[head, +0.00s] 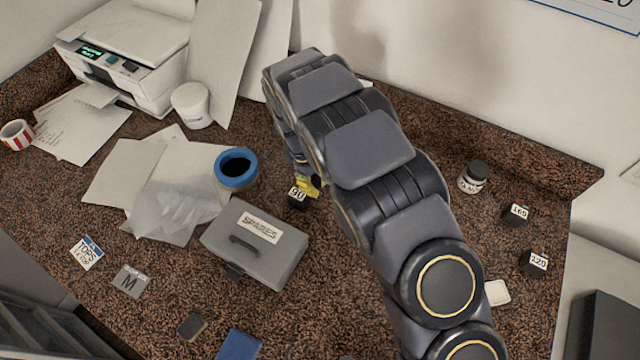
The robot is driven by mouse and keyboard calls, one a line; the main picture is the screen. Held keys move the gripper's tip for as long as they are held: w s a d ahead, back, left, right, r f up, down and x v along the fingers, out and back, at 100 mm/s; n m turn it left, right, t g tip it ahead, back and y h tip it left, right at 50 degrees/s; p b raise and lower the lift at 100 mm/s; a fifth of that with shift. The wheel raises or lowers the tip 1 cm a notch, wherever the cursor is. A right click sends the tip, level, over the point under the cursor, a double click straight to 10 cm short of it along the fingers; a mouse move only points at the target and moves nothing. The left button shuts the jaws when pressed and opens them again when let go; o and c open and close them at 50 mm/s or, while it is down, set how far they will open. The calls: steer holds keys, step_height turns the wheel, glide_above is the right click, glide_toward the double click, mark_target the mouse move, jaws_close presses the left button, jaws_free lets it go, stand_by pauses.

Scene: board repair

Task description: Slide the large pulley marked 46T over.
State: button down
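No pulley marked 46T shows in the head view. My arm crosses the middle of the picture and hides a wide strip of the counter behind it. A small yellow part (311,186) shows at the arm's left edge, right by a small black block with a white number label (297,198). It may belong to my gripper, but I cannot tell. The rest of my gripper is hidden behind the arm, so its fingers and anything between them do not show.
A grey SPARES box (225,262) and a blue-rimmed jar (237,169) stand left of my arm. Black blocks labelled 165 (515,213) and 120 (534,262) and a dark-lidded jar (474,176) stand right. A printer (150,85) is back left.

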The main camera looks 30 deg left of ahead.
mark_target(341, 219)
steer(key=x, duration=0.7)
steer(key=shift+d, duration=1.4)
steer(key=shift+d+r, duration=0.1)
steer(key=shift+d, duration=0.55)
steer(key=d, duration=2)
steer(key=shift+d, duration=0.2)
